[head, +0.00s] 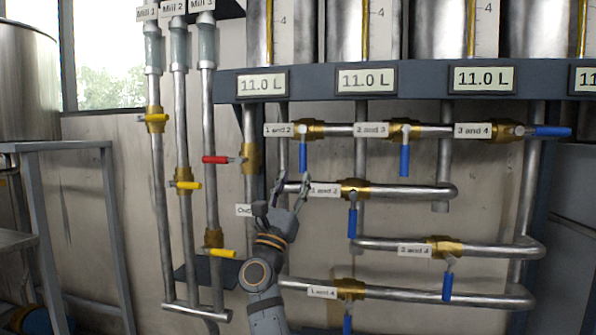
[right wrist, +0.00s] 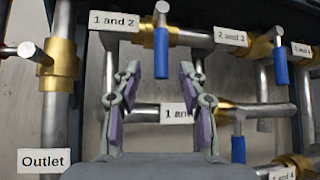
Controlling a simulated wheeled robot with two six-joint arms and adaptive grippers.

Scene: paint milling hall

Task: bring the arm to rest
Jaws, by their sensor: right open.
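My right gripper (head: 292,183) is open and empty, with its fingers pointing up toward the pipes. In the head view its tips are just below the hanging blue handle (head: 303,157) of the valve labelled "1 and 2". In the right wrist view that blue handle (right wrist: 161,52) hangs between the two spread fingers (right wrist: 155,90), apart from both. How far in front of it the fingers are, I cannot tell. My left gripper is not in view.
A red outlet handle (head: 215,160) points left, close to my right gripper. Blue handles hang at "2 and 3" (head: 404,160) and on the lower pipes; the "3 and 4" handle (head: 551,132) points right. Yellow handles (head: 189,185) sit on the mill pipes. A metal rack (head: 118,210) stands left.

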